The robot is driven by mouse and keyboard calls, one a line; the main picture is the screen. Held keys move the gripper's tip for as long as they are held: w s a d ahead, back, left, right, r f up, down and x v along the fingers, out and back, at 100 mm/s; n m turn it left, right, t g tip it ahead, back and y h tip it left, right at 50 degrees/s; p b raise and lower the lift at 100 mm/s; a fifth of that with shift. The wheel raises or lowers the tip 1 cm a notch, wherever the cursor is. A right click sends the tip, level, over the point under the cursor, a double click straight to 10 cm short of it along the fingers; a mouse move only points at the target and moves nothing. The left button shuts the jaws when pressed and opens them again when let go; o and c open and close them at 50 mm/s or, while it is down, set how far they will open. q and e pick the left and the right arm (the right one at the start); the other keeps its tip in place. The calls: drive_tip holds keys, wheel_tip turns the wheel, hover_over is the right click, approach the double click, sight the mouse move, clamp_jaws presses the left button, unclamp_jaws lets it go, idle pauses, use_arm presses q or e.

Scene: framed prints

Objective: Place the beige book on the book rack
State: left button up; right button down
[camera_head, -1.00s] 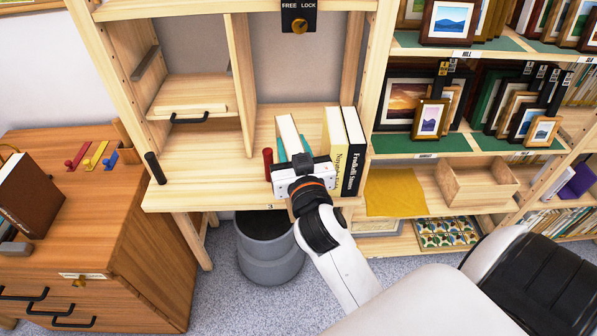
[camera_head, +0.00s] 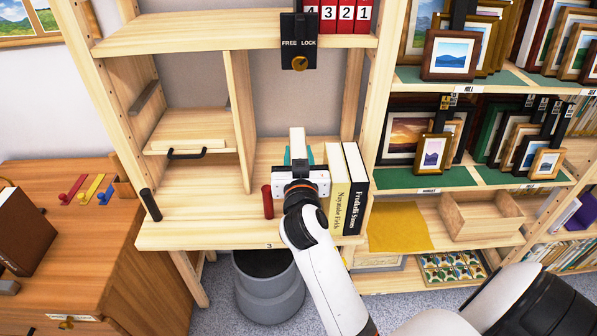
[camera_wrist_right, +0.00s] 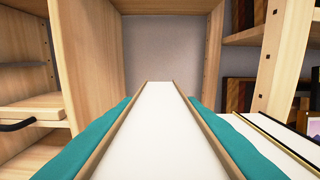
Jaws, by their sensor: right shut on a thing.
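My right gripper (camera_head: 299,160) is shut on the beige book (camera_head: 297,142). In the right wrist view the beige book (camera_wrist_right: 166,135) shows its white page edge between thin tan covers, with a teal finger pad on each side. It points away from me into the right bay of the wooden book rack (camera_head: 205,215), left of a cream book (camera_head: 338,192) and a black book (camera_head: 356,190) that stand upright there. The gripper body hides the book's lower part, so I cannot tell whether it touches the shelf. My left gripper is not in view.
A red cylinder (camera_head: 267,201) stands left of my gripper on the shelf. A vertical divider (camera_head: 240,120) bounds the bay. A FREE/LOCK box (camera_head: 299,42) hangs above. A grey bin (camera_head: 268,285) stands below. Framed prints fill the shelves at right.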

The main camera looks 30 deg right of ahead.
drive_tip(key=shift+f, duration=1.7)
drive_tip(key=c, duration=1.4)
unclamp_jaws()
drive_tip(key=shift+f+b, duration=0.2)
drive_tip(key=shift+b, duration=0.15)
drive_tip(key=o, duration=0.4)
drive_tip(key=shift+r, duration=0.1)
drive_tip(key=shift+o, duration=0.2)
